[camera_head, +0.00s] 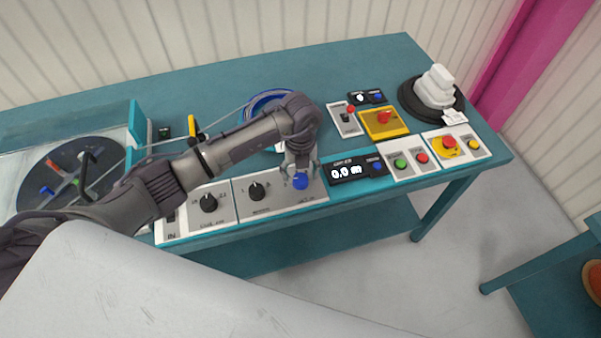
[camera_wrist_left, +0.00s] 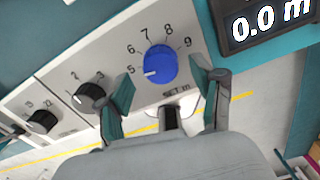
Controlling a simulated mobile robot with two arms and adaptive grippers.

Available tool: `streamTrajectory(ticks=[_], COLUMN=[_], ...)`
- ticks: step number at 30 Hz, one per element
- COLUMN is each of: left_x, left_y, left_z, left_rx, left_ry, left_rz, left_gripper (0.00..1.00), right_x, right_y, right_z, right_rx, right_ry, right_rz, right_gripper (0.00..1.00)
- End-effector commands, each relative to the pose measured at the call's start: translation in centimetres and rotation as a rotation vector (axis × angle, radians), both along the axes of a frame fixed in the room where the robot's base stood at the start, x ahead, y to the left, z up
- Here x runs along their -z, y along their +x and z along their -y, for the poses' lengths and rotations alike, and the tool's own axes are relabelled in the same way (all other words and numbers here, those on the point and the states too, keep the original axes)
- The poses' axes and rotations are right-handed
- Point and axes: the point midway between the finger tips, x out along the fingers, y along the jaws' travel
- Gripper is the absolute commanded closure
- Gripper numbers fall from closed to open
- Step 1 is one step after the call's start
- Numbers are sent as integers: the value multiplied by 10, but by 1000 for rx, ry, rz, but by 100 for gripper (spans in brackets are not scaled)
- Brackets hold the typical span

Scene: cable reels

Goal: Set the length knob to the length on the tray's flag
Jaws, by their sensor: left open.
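The blue length knob (camera_head: 300,181) sits on the right part of a white panel with a printed number scale. In the left wrist view the knob (camera_wrist_left: 160,66) has its white pointer mark toward the 5. My left gripper (camera_head: 300,172) is open above the knob. In the left wrist view its fingers (camera_wrist_left: 163,78) are on either side of the knob, with gaps showing. The display (camera_head: 357,166) reads 0.0 m. A small white card (camera_head: 455,117) lies by a black round base; its writing is too small to read. My right gripper is not in view.
Black knobs (camera_head: 257,190) (camera_head: 209,202) are left of the blue knob. Green (camera_head: 400,164) and red (camera_head: 421,157) buttons are right of the display. A red stop button (camera_head: 449,141) and a lever on a yellow plate (camera_head: 399,131) are nearby. A blue cable coil (camera_head: 262,101) lies behind my arm.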

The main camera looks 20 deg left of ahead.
Motion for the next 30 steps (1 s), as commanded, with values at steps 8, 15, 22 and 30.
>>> streamTrajectory(ticks=[8,15,22,30], left_x=[22,23,23,23], left_y=[0,0,0,0], left_z=[0,0,1,1], left_rx=[0,1,0,3], left_ry=[-1,-1,-2,-2], left_rz=[0,2,1,1], left_gripper=[33,33,68,93], right_x=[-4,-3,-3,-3], right_y=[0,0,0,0], right_z=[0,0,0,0], right_rx=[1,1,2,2], right_ry=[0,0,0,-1], right_rz=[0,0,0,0], right_gripper=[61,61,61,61])
